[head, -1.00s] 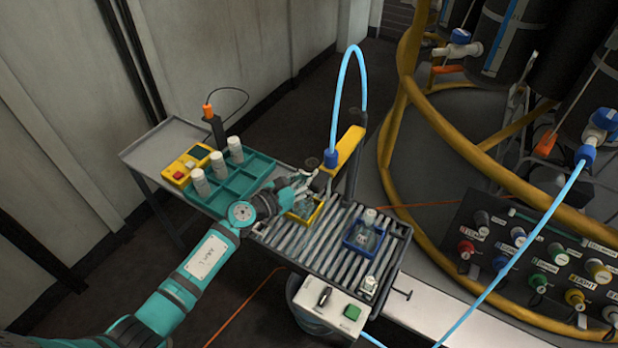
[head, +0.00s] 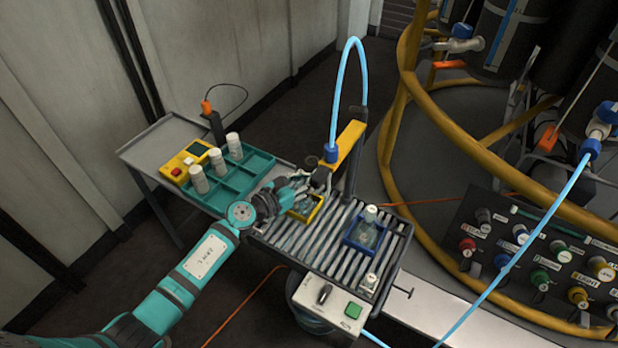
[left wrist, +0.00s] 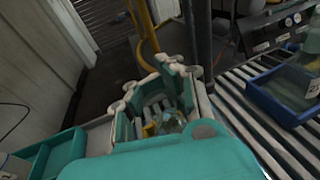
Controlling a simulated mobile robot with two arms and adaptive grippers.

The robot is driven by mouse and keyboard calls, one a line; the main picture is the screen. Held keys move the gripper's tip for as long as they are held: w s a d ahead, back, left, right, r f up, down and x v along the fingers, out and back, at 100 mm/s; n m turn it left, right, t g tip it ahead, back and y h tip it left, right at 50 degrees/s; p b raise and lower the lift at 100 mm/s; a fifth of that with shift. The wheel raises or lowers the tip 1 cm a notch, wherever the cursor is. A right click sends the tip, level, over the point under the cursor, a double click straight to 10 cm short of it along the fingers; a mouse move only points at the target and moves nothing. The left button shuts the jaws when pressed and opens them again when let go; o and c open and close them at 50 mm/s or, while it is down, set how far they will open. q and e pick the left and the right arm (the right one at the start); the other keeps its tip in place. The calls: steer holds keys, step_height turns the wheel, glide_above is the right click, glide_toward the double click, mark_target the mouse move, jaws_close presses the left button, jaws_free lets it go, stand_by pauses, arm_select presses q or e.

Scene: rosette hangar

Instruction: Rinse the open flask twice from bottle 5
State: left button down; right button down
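A clear flask (head: 304,206) stands in a small yellow tray (head: 306,221) on the slatted rack, below the blue nozzle (head: 331,154) on the yellow arm. My left gripper (head: 303,186) is at this flask, its fingers spread. In the left wrist view the flask (left wrist: 168,123) shows between the parted fingers; contact cannot be told. A second flask (head: 368,222) with a pale top stands in a blue tray (head: 352,243). Dark bottles (head: 505,40) stand in the frame at upper right; I cannot read which is bottle 5. My right gripper is out of view.
A light-blue hose (head: 350,50) arches above the nozzle; another stretch (head: 530,243) hangs from a bottle's spigot (head: 598,130). Three white containers (head: 234,146) stand in the teal tray (head: 240,184). A control box (head: 330,305) fronts the rack. A yellow rail (head: 450,140) curves at right.

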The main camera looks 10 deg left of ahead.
arm_select(q)
steer(key=c, duration=0.6)
jaws_free()
steer(key=shift+c, duration=0.2)
step_height(320, 180, up, 6)
steer(key=p, duration=0.6)
stand_by(0.3)
stand_by(0.4)
